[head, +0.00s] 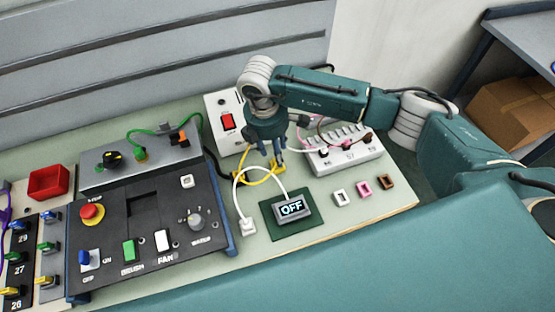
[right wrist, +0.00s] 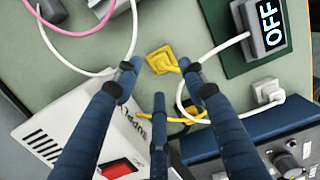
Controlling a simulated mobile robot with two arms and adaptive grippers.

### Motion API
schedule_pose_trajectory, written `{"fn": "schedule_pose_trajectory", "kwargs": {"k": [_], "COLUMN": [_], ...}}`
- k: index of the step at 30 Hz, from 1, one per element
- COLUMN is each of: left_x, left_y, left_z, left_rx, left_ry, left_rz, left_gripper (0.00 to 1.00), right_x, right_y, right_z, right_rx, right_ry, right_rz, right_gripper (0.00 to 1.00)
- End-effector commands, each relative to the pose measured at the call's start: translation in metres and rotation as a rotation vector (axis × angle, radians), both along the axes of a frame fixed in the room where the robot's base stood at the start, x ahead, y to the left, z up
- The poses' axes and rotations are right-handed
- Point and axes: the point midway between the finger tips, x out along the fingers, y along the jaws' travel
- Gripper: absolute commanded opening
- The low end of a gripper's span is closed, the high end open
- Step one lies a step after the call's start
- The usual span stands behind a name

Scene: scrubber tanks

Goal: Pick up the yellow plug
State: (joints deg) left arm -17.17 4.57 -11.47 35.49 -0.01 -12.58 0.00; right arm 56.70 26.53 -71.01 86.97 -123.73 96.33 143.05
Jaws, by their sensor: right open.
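The yellow plug (head: 277,168) lies on the pale green bench top, in front of the white switch box, with a yellow cable running from it. In the right wrist view the yellow plug (right wrist: 160,58) shows just beyond and between the fingertips. My right gripper (head: 270,160) hangs pointing down above the plug and partly hides it. It is open and empty, its three blue fingers spread in the right wrist view (right wrist: 157,75). I cannot tell whether a fingertip touches the plug. My left gripper is not in view.
A white box with a red switch (head: 228,121) stands close behind the gripper. A white cable loops beside the plug to a white plug (head: 248,226) and the OFF display (head: 292,208). A socket strip (head: 345,155) is right, a black control panel (head: 150,235) left.

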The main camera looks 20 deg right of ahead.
Motion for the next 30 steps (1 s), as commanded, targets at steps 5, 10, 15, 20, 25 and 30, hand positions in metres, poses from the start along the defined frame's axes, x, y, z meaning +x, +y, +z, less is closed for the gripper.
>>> {"fn": "schedule_pose_trajectory", "kwargs": {"k": [5,10,15,20,25,30], "left_x": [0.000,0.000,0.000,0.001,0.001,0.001], "left_y": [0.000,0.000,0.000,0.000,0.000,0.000], "left_z": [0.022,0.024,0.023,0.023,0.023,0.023], "left_rx": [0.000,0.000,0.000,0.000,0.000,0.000], "left_ry": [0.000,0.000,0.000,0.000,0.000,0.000], "left_rz": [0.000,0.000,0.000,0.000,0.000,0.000], "left_gripper": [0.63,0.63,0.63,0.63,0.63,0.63], "right_x": [-0.002,-0.002,-0.001,-0.001,-0.001,-0.001], "right_y": [-0.005,-0.006,-0.006,-0.006,-0.006,-0.006], "right_z": [-0.025,-0.039,-0.040,-0.040,-0.040,-0.040], "right_rx": [-0.002,0.000,0.000,0.000,0.000,0.000], "right_ry": [0.004,0.002,0.001,0.001,0.001,0.001], "right_rz": [0.000,0.000,0.001,0.001,0.001,0.001], "right_gripper": [0.41,0.41,0.41,0.15,0.03,0.04]}}
